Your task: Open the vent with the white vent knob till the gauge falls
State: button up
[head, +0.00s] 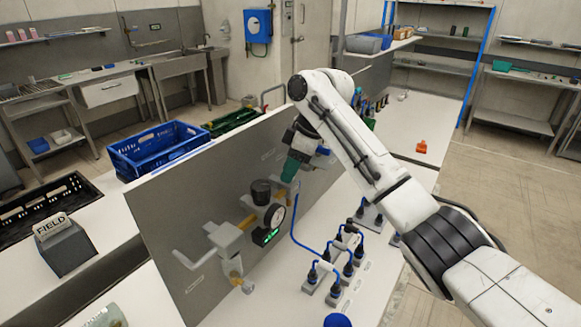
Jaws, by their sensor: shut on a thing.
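A grey upright panel (185,225) carries pipework and a round gauge (276,216) with a black rim and pale face. The needle is too small to read. Below the gauge, a small display (264,237) glows green. My gripper (290,178) is at the panel's front, above and right of the gauge, pointing down with teal fingers. It is shut, and its tips meet the pipework there. The white vent knob does not show clearly; the gripper covers that spot. How far the vent is turned cannot be told.
Blue tubing (296,225) runs to black-capped fittings (348,255) on the white bench. A blue crate (160,148) stands behind the panel. An orange item (421,147) lies farther back.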

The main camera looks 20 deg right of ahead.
jog(key=shift+r+m, duration=0.1)
jog(key=shift+m, duration=0.2)
jog(key=m+t+p, duration=0.1)
jog(key=m, duration=0.1)
jog(key=shift+a+m+h+p, duration=0.15)
jog(key=shift+m+h+p, duration=0.15)
jog(key=shift+p, duration=0.1)
jog(key=m+h, duration=0.1)
jog(key=m, duration=0.1)
jog(key=m+t, duration=0.1)
jog(key=m, duration=0.2)
jog(key=shift+s+a+h, duration=0.1)
jog(key=shift+h, duration=0.3)
jog(key=m+h, duration=0.1)
jog(key=m, duration=0.2)
jog(key=m+h, duration=0.1)
jog(key=m, duration=0.1)
jog(key=shift+a+m+t, duration=0.1)
jog(key=shift+m+t, duration=0.2)
jog(key=shift+m, duration=0.1)
jog(key=shift+m+h, duration=0.8)
jog(key=shift+m, duration=1.1)
jog(key=o, duration=1.1)
jog(key=shift+c, duration=0.2)
